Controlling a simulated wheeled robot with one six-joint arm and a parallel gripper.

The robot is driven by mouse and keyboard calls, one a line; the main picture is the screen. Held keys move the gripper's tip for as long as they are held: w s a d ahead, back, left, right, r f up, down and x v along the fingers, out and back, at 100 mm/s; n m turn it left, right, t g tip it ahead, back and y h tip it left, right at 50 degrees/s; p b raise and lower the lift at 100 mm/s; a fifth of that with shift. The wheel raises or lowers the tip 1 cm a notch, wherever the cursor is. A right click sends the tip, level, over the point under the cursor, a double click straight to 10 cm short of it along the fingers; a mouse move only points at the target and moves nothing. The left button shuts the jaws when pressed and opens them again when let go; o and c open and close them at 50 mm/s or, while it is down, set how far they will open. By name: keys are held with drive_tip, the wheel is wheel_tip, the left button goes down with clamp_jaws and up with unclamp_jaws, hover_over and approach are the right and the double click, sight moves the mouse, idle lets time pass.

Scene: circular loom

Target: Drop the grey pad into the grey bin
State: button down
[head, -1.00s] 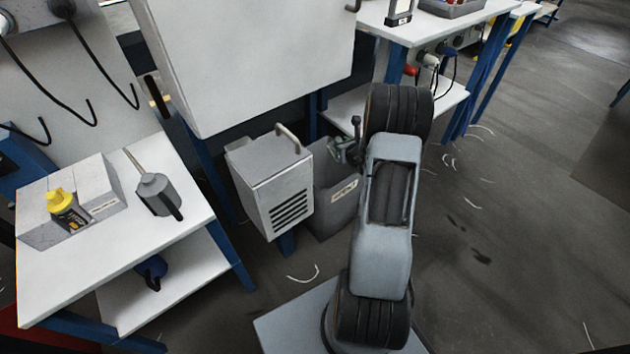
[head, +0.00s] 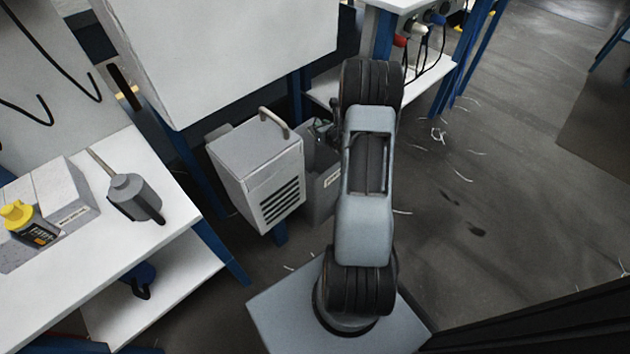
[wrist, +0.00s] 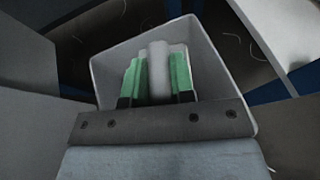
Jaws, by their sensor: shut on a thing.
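The grey pad (wrist: 159,72) is between the green fingers of my gripper (wrist: 158,80) in the wrist view. The fingers are shut on it. Behind them in that view is the open mouth of the grey bin (wrist: 108,72), and the pad appears over the opening. I cannot tell how far the pad is above the bin floor. In the head view the grey bin (head: 322,188) stands on the floor, partly hidden behind a grey vented box and my arm. The pad cannot be made out in the head view.
The grey vented box (head: 256,172) with a handle stands just left of the bin. A white table (head: 95,255) at left holds a yellow-capped bottle (head: 28,224) and a grey can (head: 133,196). Blue-legged benches stand behind. The floor at right is mostly clear, with scattered thread scraps.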

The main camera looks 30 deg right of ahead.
drive_tip(key=shift+f, duration=0.35)
drive_tip(key=c, duration=0.9)
unclamp_jaws()
drive_tip(key=p+v, duration=0.3)
drive_tip(key=v, duration=1.1)
drive_tip(key=shift+w+a+p, duration=0.1)
drive_tip(key=shift+p, duration=0.3)
